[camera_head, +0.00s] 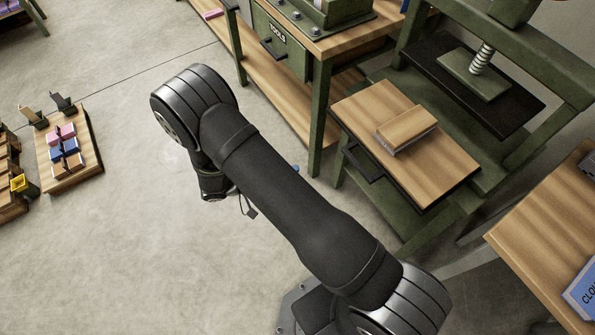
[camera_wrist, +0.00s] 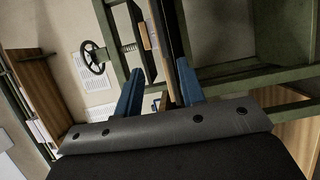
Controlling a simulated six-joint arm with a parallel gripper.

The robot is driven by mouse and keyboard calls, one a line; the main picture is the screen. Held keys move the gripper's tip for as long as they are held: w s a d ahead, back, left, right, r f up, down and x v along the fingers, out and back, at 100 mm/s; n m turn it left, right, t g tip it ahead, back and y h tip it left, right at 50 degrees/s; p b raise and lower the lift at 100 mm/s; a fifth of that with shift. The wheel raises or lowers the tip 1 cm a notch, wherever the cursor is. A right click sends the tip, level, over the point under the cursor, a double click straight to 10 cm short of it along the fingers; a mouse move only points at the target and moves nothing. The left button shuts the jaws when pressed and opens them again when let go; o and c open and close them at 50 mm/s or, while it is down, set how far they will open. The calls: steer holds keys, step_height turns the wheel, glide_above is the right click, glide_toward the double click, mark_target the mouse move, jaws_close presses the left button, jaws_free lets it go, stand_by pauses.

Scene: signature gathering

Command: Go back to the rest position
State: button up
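My arm (camera_head: 290,205) reaches across the middle of the head view, its lower end at the bottom right and its bent end at the upper left. My gripper is mostly hidden behind the arm there. In the wrist view my gripper (camera_wrist: 160,68) shows two blue fingers standing apart, with nothing visible held between them. Beyond the fingers the wrist view shows green frame bars, a dark handwheel (camera_wrist: 93,58) and wooden surfaces, tilted sideways.
A green press (camera_head: 478,68) stands at the upper right. A wooden board (camera_head: 440,168) bears a wooden block (camera_head: 407,128). A workbench (camera_head: 340,45) with a green tool drawer is at the top. A small wooden tray (camera_head: 85,178) with coloured blocks lies left. Open floor (camera_head: 130,260) fills the lower left.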

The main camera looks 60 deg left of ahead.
mark_target(353, 164)
steer(key=x, duration=1.7)
steer(key=shift+w+d, duration=0.15)
steer(key=shift+w, duration=0.1)
steer(key=v, duration=1.8)
steer(key=x, duration=1.3)
steer(key=a+x, duration=0.1)
steer(key=x, duration=0.6)
steer(key=shift+w+d, duration=0.1)
steer(key=shift+w, duration=0.75)
steer(key=d+v, duration=0.1)
steer(key=v, duration=1.9)
steer(key=shift+s, duration=0.35)
